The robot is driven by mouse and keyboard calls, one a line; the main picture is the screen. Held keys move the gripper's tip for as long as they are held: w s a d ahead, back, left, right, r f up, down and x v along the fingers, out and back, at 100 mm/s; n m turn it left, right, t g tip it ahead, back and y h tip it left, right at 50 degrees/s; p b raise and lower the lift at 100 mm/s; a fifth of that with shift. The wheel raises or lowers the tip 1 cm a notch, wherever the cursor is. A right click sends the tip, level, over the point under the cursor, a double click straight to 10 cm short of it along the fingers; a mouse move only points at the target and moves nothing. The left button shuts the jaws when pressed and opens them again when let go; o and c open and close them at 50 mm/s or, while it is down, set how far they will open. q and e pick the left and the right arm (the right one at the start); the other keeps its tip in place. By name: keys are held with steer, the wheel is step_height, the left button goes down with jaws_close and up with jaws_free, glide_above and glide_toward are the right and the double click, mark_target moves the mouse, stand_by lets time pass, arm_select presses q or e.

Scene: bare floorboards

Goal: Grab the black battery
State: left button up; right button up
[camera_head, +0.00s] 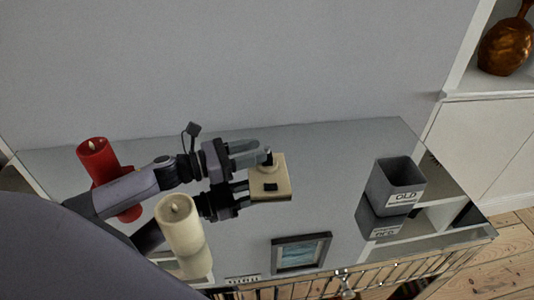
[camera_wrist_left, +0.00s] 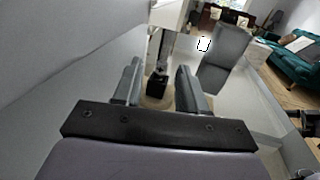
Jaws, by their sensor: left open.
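The black battery (camera_wrist_left: 157,85) shows between my left fingers in the left wrist view, apart from both. In the head view a small dark upright piece (camera_head: 267,158), which looks like the battery, stands at a tan block (camera_head: 281,178) on the glossy top. My left gripper (camera_head: 258,155) is open, its tips at the block; a mirrored copy of it shows below. It also shows in the left wrist view (camera_wrist_left: 157,70).
A red candle (camera_head: 98,160) and a cream candle (camera_head: 180,225) stand close to my left arm. A grey bin marked OLD (camera_head: 397,180) stands on the right, also in the wrist view (camera_wrist_left: 225,65). The glossy top (camera_head: 335,165) between block and bin is clear.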

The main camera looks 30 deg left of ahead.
mark_target(267, 147)
arm_select(q)
steer(key=shift+p+x, duration=0.3)
steer(key=shift+x, duration=1.75)
steer(key=shift+s+d+f, duration=0.1)
steer(key=shift+f, duration=0.1)
jaws_close()
